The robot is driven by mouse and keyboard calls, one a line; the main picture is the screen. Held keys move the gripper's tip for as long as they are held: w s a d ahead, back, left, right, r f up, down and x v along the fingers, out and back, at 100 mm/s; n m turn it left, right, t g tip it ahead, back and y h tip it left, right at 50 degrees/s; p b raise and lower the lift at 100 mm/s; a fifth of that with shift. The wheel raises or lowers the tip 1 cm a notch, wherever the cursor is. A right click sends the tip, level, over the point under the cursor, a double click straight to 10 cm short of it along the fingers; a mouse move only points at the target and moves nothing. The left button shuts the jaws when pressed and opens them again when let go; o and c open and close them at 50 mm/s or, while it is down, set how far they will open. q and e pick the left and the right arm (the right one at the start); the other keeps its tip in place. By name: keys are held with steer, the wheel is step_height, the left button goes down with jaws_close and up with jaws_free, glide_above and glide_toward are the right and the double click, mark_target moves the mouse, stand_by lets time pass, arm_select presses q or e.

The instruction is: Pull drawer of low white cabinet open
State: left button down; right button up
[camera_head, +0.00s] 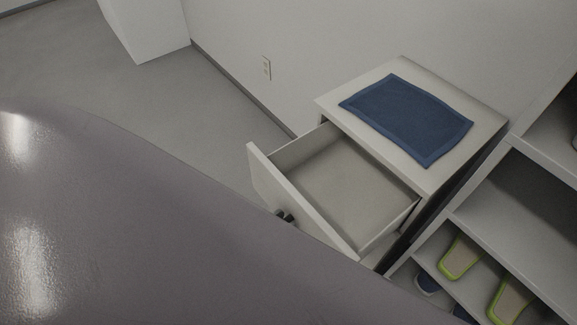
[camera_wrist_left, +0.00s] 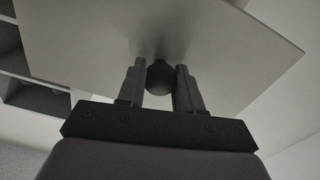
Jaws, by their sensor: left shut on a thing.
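The low white cabinet (camera_head: 385,73) stands against the wall in the head view. Its drawer (camera_head: 345,187) is pulled out and its empty interior shows. My left gripper (camera_head: 284,216) is at the outer face of the drawer front, mostly hidden behind my large grey arm. In the left wrist view my left gripper (camera_wrist_left: 160,76) has its two fingers on either side of a dark round knob (camera_wrist_left: 160,80) on the drawer front (camera_wrist_left: 200,35), shut on it. My right gripper is not in view.
A blue mat (camera_head: 408,118) lies on the cabinet top. A white shelf unit (camera_head: 520,215) stands at the right, with green-edged shoes (camera_head: 459,257) on a lower shelf. A white block (camera_head: 148,28) stands at the back left. Grey floor beyond my arm is clear.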

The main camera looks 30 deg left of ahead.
arm_select(q)
steer(key=shift+s, duration=0.1)
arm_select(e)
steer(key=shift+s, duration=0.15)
arm_select(q)
steer(key=c, duration=0.8)
jaws_free()
steer(key=shift+o, duration=0.2)
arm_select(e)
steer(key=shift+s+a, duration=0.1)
